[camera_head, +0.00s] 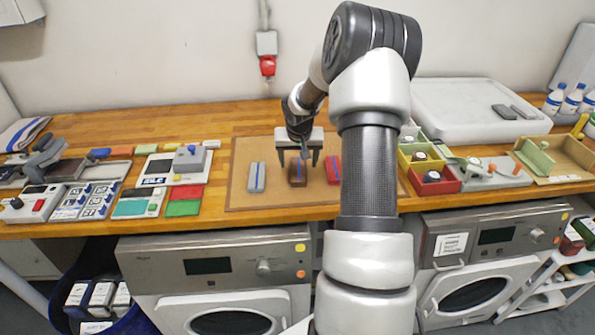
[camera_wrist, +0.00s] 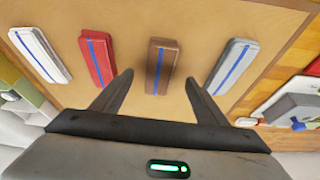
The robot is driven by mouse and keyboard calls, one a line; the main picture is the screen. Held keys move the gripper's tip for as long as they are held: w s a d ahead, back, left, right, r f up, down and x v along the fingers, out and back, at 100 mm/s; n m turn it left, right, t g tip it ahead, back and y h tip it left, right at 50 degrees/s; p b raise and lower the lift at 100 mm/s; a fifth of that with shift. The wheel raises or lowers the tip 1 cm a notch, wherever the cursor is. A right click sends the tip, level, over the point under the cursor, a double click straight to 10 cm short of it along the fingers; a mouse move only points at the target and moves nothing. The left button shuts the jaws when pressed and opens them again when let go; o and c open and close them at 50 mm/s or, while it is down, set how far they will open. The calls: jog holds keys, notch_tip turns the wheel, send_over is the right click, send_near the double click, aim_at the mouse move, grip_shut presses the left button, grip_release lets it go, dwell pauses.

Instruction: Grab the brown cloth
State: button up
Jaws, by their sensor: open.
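The brown cloth (camera_head: 297,175) is a small folded block with a blue stripe. It lies on a tan mat (camera_head: 235,200) on the wooden counter, between a grey cloth (camera_head: 257,177) and a red cloth (camera_head: 333,170). In the wrist view the brown cloth (camera_wrist: 152,70) lies ahead, between the lines of the two fingers. My gripper (camera_head: 299,164) is open and empty, above and close to the brown cloth, with its fingers pointing down. It also shows in the wrist view (camera_wrist: 160,80). A white cloth (camera_wrist: 40,54) shows at the left there; in the head view my arm hides it.
Left of the mat stand a scale (camera_head: 190,160), coloured blocks and a number-key device. At the right are yellow and red bins (camera_head: 434,183) and a white tray (camera_head: 470,105). Washing machines (camera_head: 215,285) stand under the counter. Small gaps of bare mat separate the cloths.

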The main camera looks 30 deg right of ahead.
aim_at(298, 170)
jog(key=shift+p+x, duration=0.3)
jog(key=shift+x, duration=2.4)
jog(key=c, duration=1.1)
